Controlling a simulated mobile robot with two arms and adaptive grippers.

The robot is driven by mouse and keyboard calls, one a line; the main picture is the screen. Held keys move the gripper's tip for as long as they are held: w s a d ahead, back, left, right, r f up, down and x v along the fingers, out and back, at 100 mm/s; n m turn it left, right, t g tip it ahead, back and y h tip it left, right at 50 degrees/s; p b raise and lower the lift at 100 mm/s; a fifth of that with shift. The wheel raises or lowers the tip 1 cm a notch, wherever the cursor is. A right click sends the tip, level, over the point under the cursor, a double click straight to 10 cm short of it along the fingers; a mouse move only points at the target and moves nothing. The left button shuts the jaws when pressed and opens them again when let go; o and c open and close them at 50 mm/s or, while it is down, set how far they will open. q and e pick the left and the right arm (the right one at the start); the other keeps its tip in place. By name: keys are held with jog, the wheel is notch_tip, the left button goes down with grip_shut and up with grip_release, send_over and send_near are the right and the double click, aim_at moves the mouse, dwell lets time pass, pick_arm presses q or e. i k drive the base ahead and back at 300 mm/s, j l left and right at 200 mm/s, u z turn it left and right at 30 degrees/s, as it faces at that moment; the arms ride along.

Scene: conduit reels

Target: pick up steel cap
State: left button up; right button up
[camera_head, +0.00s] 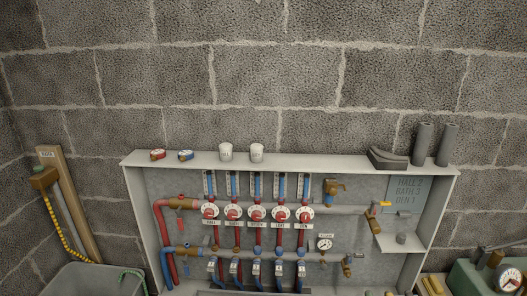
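A small grey cylindrical piece (401,238) stands on a little white ledge (408,246) at the lower right of the manifold cabinet. It looks like the steel cap, but it is too small to be certain. Neither of my grippers shows in the head view.
The cabinet's top shelf (320,163) holds two white cups (226,152), two small red and blue items, a dark bracket (388,159) and two dark tubes (422,144). A brass valve (375,222) is left of the ledge. A grey bin (75,280) stands lower left, a green gauge unit (475,278) lower right.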

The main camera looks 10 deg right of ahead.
aim_at(402, 237)
jog(key=z, duration=1.45)
